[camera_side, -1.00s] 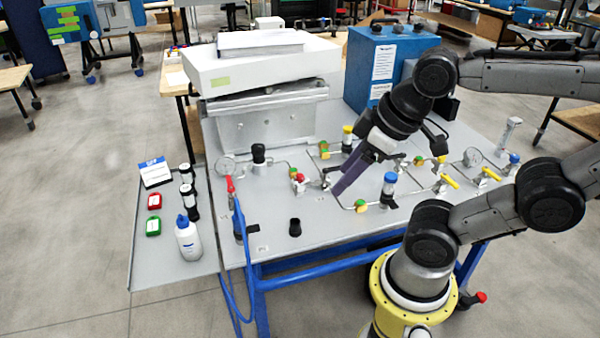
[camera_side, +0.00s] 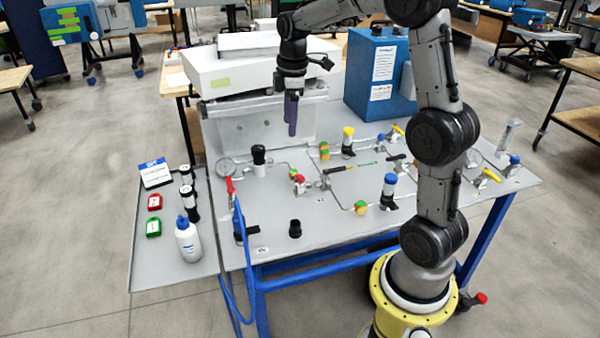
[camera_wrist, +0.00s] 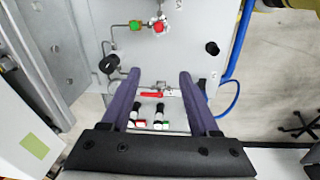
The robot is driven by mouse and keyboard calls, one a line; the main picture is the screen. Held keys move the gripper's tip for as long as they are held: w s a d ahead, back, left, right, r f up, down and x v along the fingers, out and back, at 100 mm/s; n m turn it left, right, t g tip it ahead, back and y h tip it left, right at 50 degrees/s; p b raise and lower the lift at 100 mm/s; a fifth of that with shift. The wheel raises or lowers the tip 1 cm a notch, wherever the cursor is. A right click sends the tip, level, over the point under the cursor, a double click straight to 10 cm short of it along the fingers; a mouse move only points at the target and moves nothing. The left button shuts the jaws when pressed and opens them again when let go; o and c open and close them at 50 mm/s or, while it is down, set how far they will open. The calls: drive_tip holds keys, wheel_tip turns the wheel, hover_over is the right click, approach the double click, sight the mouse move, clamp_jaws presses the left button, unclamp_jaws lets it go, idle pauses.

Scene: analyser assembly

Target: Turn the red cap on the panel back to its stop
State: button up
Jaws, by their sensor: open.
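The small red cap (camera_side: 299,177) sits on a pipe fitting near the middle of the grey panel (camera_side: 330,225) in the side view. In the wrist view the red cap (camera_wrist: 159,27) is near the top, right of a green-topped fitting (camera_wrist: 136,26). My gripper (camera_side: 291,133) points down above the back of the panel, well clear of the cap. In the wrist view its two purple fingers (camera_wrist: 161,78) are apart with nothing between them; the cap lies beyond their tips.
A red lever (camera_side: 230,185) with a blue hose stands on the panel's left. Black-, yellow- and blue-topped regulators (camera_side: 389,182) and thin pipes rise around the cap. A blue case (camera_side: 375,75) and a white box (camera_side: 262,68) stand behind. The panel's front area is mostly clear.

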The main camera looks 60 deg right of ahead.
drive_tip(key=m+g, duration=0.1)
approach(300, 175)
drive_tip(key=shift+y, duration=0.3)
wheel_tip(300, 175, down, 9)
drive_tip(key=shift+d+r, duration=0.1)
drive_tip(key=shift+d, duration=0.05)
clamp_jaws()
